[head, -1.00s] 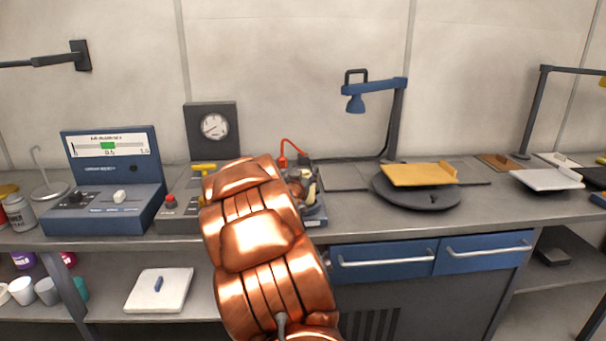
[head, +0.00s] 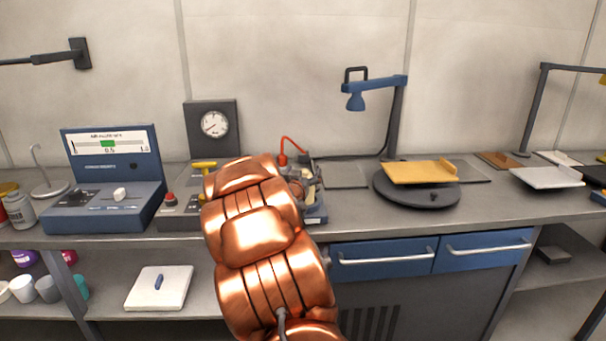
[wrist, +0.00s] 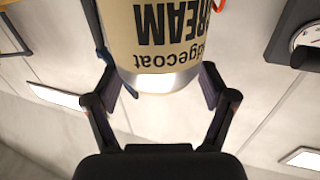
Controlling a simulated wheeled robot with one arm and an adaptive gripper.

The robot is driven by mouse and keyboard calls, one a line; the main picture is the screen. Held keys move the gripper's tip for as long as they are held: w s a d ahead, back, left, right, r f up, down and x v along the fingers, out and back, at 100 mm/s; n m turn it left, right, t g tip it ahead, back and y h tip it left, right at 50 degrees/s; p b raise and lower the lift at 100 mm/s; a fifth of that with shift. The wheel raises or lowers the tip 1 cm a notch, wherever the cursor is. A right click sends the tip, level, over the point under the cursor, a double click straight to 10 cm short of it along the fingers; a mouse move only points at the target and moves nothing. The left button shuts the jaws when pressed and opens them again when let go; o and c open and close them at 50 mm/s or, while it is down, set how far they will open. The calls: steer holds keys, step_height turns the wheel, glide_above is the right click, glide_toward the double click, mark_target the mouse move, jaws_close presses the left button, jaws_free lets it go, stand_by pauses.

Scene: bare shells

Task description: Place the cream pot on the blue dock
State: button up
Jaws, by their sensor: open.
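The cream pot (wrist: 165,35) is a cream cylinder with black lettering, upside down in the wrist view, and a pale metal rim. My gripper (wrist: 159,83) is open, with one finger on each side of the pot's rim end. I cannot tell whether the fingers touch it. In the head view my copper arm hides most of this spot; a bit of cream (head: 312,191) shows beside it. A small blue base, which may be the blue dock (head: 316,214), shows at the bench edge just right of my arm, partly hidden.
A dark round turntable (head: 417,198) with a yellow tray (head: 420,172) stands right, under a blue lamp (head: 375,88). A flat grey patch (head: 345,176) between is clear.

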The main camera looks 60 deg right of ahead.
steer(key=shift+r, duration=0.25)
steer(key=b+v, duration=0.1)
steer(key=v, duration=1.1)
steer(key=shift+b, duration=0.3)
steer(key=w+a+f+n+t+y, duration=0.1)
steer(key=w+a+f+n+y, duration=0.2)
steer(key=a, duration=0.4)
steer(key=w+a+f+n+t+y, duration=0.1)
steer(key=w+a+f+y, duration=0.35)
steer(key=a, duration=0.35)
steer(key=s+a+f+n+y, duration=0.1)
steer(key=a+y, duration=0.1)
steer(key=a, duration=0.4)
steer(key=s+a+f+n+g+y, duration=0.1)
steer(key=a+f+y, duration=0.1)
steer(key=a, duration=0.3)
steer(key=s+a+f+n+y, duration=0.1)
steer(key=a+y, duration=0.2)
steer(key=a, duration=0.3)
steer(key=s+a+f+n+g+y, duration=0.25)
steer(key=s+a+n+g, duration=0.2)
steer(key=s+a, duration=0.75)
steer(key=s+a+r+n+g, duration=0.1)
steer(key=s+g, duration=0.3)
steer(key=s, duration=1)
steer(key=shift+s+a+r+n+g, duration=0.25)
steer(key=shift+a+r+n+g, duration=0.15)
steer(key=shift+r+n, duration=0.2)
